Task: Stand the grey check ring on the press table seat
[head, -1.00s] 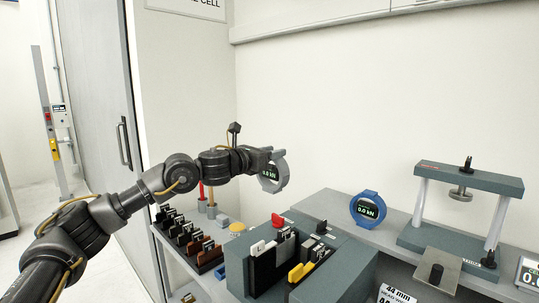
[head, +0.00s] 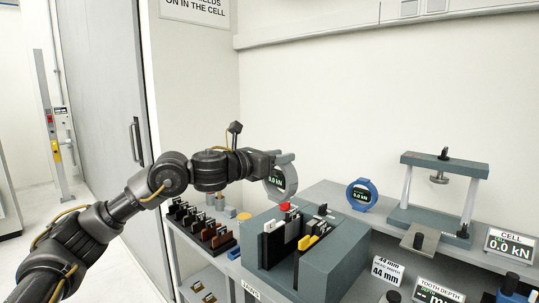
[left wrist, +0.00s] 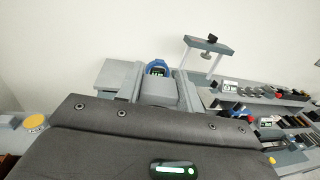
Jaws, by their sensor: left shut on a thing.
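My left gripper (head: 279,156) is shut on the grey check ring (head: 291,171) at the ring's top. The ring hangs upright in the air above the tool block, its dark display facing the head camera. The press (head: 444,163) stands at the right on the bench. It has a grey top beam, two light posts and a grey base (head: 401,215); the press also shows in the left wrist view (left wrist: 208,45). The held ring is well left of it. I cannot make out the seat clearly. In the left wrist view my gripper body hides the ring. My right gripper is not in view.
A similar blue ring (head: 361,194) stands on the bench between the held ring and the press. A block with upright tools (head: 323,262) lies below my gripper. A plate with a black knob (head: 420,238) juts in front of the press. A readout (head: 509,246) stands right.

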